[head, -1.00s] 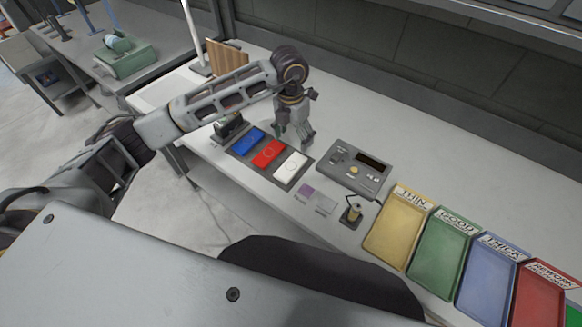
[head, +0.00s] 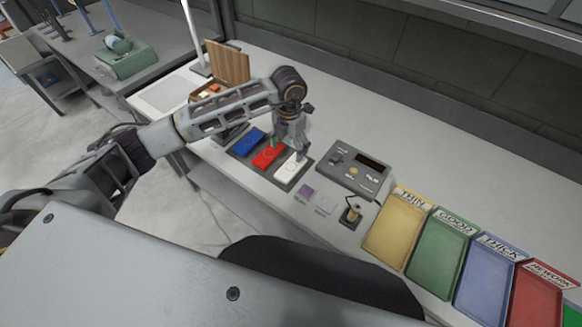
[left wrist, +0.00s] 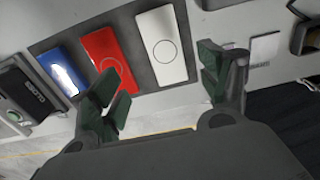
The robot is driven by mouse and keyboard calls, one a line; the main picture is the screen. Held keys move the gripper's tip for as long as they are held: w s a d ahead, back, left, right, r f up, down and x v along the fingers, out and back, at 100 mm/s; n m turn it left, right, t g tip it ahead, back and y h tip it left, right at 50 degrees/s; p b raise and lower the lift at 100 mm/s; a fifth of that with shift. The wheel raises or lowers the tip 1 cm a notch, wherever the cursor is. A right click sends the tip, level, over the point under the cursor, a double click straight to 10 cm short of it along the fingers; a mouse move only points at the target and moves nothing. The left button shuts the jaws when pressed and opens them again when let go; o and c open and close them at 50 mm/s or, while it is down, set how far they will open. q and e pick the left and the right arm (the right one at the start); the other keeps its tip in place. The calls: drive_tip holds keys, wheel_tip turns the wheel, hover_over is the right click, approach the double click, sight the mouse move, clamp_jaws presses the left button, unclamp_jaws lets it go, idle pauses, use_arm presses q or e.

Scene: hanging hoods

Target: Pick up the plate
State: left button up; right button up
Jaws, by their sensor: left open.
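Three flat plates lie side by side in a dark grey holder (head: 236,151): a blue plate (head: 248,139), a red plate (head: 267,155) and a white plate (head: 291,166). My left gripper (head: 288,149) is open and empty, with its fingers pointing down by the red and white plates. In the left wrist view, the white plate (left wrist: 161,47) shows between the spread fingers (left wrist: 158,80), further off than the tips. The red plate (left wrist: 108,58) and blue plate (left wrist: 62,74) lie to its left. I cannot tell whether any finger touches a plate. My right gripper is not in view.
A grey console (head: 353,168) stands right of the holder. A purple square (head: 304,193) and a grey square (head: 326,206) lie near a small brass-coloured post (head: 352,213). Yellow (head: 397,230), green, blue and red labelled trays line the right. A wooden box (head: 228,62) stands behind my arm.

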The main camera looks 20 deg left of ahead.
sight(291, 166)
use_arm(q)
drive_tip(key=shift+f, duration=1.9)
drive_tip(key=shift+s+d+f+p, duration=0.1)
drive_tip(key=shift+d+f+p, duration=0.05)
drive_tip(key=shift+f+p, duration=0.2)
drive_tip(key=shift+s+d+f+p, duration=0.1)
drive_tip(key=shift+f+p, duration=0.15)
drive_tip(key=shift+f, duration=0.15)
wheel_tip(291, 166, down, 3)
drive_tip(key=shift+d+r+p, duration=0.15)
drive_tip(key=shift+r+p, duration=0.05)
drive_tip(key=shift+p, duration=0.15)
drive_tip(key=shift+f, duration=0.5)
drive_tip(key=shift+c, duration=0.4)
drive_tip(key=c, duration=1.1)
